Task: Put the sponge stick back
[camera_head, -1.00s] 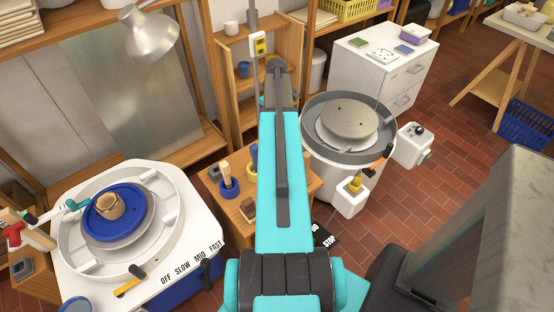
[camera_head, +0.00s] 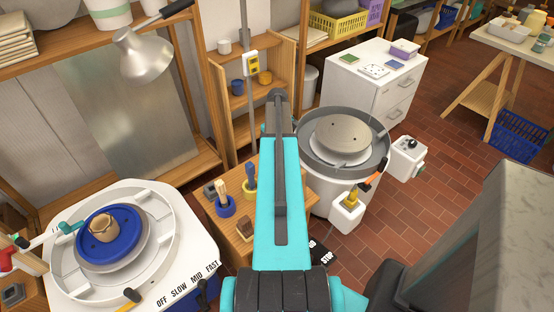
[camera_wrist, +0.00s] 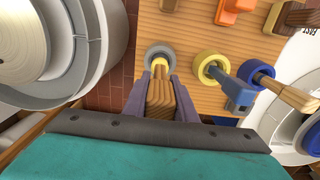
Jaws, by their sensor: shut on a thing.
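In the wrist view my gripper (camera_wrist: 160,82) is shut on a wooden stick (camera_wrist: 160,103) with a pale yellow end, the sponge stick. Its yellow end lines up with a grey ring holder (camera_wrist: 151,52) on the wooden stand (camera_wrist: 195,28). I cannot tell whether the end sits inside the ring or just above it. In the head view my arm hides the gripper, the stick and the grey ring; the stand (camera_head: 243,247) shows beside the arm.
On the stand, a yellow ring (camera_wrist: 206,63) holds a blue-handled tool and a blue ring (camera_wrist: 259,73) holds a wooden-handled one. Brown blocks (camera_wrist: 290,15) lie nearby. A grey wheel (camera_head: 343,137) stands to the right, a white wheel (camera_head: 70,285) with a clay pot (camera_head: 103,228) to the left.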

